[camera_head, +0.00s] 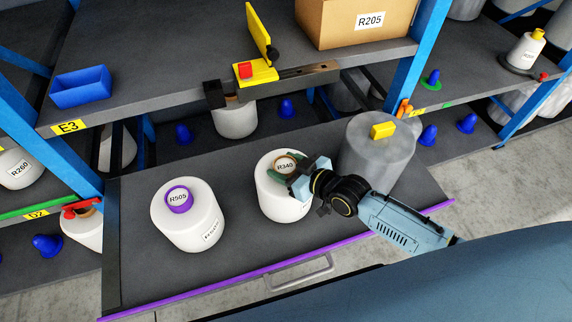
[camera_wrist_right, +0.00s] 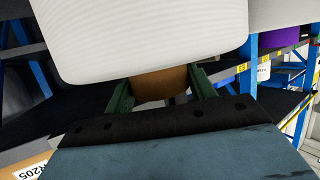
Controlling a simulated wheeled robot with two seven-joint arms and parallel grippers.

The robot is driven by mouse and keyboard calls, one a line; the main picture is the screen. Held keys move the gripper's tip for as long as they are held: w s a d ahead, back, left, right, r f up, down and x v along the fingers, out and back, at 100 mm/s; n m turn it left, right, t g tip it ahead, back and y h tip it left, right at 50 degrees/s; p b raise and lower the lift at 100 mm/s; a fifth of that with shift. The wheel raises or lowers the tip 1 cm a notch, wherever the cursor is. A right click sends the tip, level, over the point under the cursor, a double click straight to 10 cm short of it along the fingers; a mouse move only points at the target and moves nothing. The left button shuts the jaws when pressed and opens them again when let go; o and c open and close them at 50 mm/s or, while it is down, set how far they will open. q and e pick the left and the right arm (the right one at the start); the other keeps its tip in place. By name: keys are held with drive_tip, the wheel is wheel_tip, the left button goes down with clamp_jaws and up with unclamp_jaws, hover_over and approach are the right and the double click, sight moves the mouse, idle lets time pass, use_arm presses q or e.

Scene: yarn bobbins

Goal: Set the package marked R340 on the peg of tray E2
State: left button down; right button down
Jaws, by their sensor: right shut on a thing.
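The package marked R340 (camera_head: 281,201) is a white yarn bobbin with a brown core, upright over the middle of a pulled-out dark tray (camera_head: 240,262) with a purple front edge. I cannot tell whether it touches the tray. My right gripper (camera_head: 290,173) comes from the right and is shut on its core. The right wrist view shows the green fingers (camera_wrist_right: 163,92) on both sides of the brown core (camera_wrist_right: 160,83), against the white yarn body (camera_wrist_right: 145,35). No label reading E2 is legible, and any peg under R340 is hidden. My left gripper is not in view.
A white bobbin marked R505 (camera_head: 187,218) with a purple core stands left on the same tray. A grey wrapped package (camera_head: 377,160) with a yellow top stands close on the right. The shelf marked E3 (camera_head: 130,95) overhangs the tray's back. Blue posts (camera_head: 415,65) flank it.

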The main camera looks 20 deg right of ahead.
drive_tip(key=shift+w, duration=0.1)
idle(0.4)
drive_tip(key=c, duration=0.6)
unclamp_jaws()
drive_tip(key=shift+c, duration=0.2)
drive_tip(key=shift+o, duration=1.1)
drive_tip(key=shift+f, duration=0.1)
drive_tip(key=shift+s+f, duration=0.2)
drive_tip(key=shift+f, duration=0.1)
drive_tip(key=p+v, duration=0.1)
drive_tip(key=v, duration=1.2)
drive_tip(key=shift+r+p, duration=0.3)
drive_tip(key=shift+p, duration=0.1)
drive_tip(key=shift+s, duration=0.2)
